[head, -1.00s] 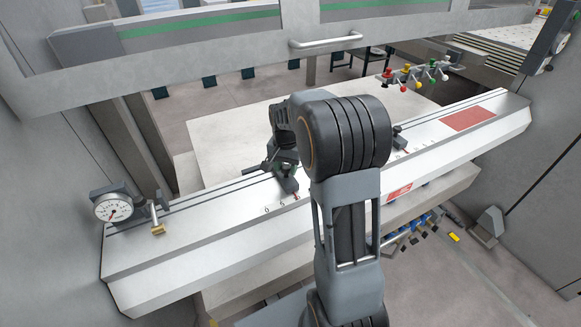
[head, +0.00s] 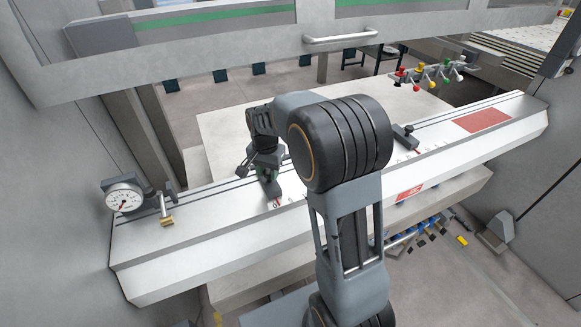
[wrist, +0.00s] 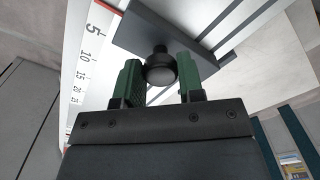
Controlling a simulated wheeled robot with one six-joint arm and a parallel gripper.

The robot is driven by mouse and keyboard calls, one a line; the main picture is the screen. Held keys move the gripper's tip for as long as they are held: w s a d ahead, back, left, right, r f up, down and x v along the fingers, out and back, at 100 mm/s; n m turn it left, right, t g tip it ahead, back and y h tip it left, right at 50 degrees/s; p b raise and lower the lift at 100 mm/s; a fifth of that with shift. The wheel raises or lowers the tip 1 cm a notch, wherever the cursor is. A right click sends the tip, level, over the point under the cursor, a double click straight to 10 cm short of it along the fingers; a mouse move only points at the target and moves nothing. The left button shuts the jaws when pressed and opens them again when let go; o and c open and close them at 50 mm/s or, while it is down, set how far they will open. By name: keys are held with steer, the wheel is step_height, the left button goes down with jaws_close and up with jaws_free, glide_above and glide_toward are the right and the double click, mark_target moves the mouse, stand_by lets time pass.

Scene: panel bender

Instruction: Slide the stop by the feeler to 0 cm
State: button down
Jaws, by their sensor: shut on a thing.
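The stop by the feeler (head: 271,190) is a dark block across the pale beam. In the wrist view its dark plate (wrist: 165,32) carries a round black knob (wrist: 160,72). My gripper (wrist: 161,82) has its green-padded fingers shut around this knob. In the head view my gripper (head: 262,168) is at the stop, partly hidden by my arm. A red mark shows at the stop's front end, close to what looks like a 0 on the scale (head: 277,205). The exact reading is too small to tell. The brass-tipped feeler (head: 166,219) is farther left, apart from the stop.
A dial gauge (head: 124,197) stands at the beam's left end. A second dark stop (head: 405,136) sits on the beam to the right of my arm. Grooves run along the beam (head: 210,225). The beam between feeler and gripped stop looks clear.

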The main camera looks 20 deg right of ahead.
mark_target(265, 184)
steer(key=shift+a, duration=0.7)
steer(key=c, duration=0.7)
jaws_free()
steer(key=shift+c, duration=0.2)
step_height(265, 184, up, 14)
steer(key=shift+s+f, duration=0.15)
steer(key=shift+s, duration=0.05)
